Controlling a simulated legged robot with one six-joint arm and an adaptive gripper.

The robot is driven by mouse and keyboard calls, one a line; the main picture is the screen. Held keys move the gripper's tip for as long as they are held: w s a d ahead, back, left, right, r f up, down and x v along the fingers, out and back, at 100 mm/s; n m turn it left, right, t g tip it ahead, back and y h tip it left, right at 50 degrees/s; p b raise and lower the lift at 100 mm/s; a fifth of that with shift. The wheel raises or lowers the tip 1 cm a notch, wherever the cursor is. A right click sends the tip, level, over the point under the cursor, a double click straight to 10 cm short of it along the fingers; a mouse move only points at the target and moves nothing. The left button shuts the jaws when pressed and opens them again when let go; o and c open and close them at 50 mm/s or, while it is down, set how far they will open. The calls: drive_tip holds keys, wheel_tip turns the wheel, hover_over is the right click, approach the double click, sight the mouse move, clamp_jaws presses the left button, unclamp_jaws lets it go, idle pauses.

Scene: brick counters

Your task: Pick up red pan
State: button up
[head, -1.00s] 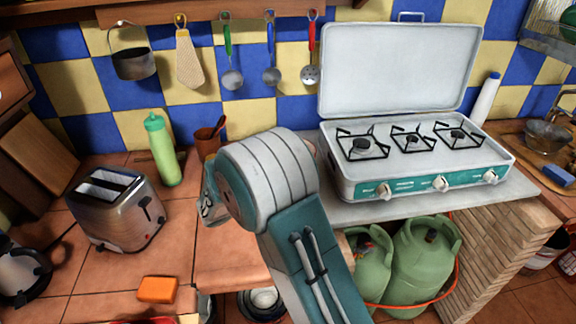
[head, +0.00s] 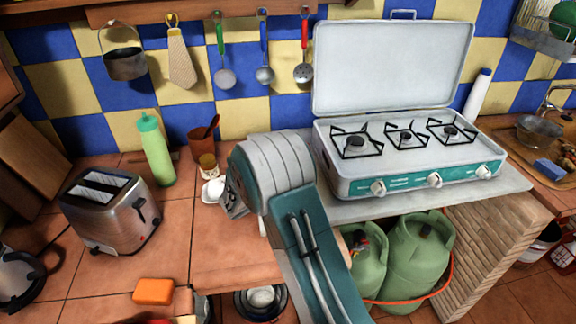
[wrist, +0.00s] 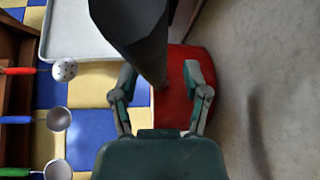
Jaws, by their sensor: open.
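In the wrist view, the red pan (wrist: 179,92) lies just ahead of my gripper (wrist: 160,72), beside a grey slab. A thick dark shape, apparently its handle (wrist: 137,30), runs from the top of the view down towards the gap between my fingers. My fingers are spread apart, one on each side of the lower end of this shape; I cannot tell whether they touch it. In the head view my arm hides the pan, and only part of my gripper shows beside the arm.
A camping stove (head: 408,178) with a raised lid stands on the slab (head: 440,203). A toaster (head: 112,212), green bottle (head: 156,150) and orange sponge (head: 153,291) are on the tiled counter at left. Ladles hang on the wall. Green gas bottles (head: 418,258) stand below.

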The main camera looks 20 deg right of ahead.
drive_tip(key=shift+w+d, duration=0.3)
drive_tip(key=shift+d, duration=0.35)
clamp_jaws()
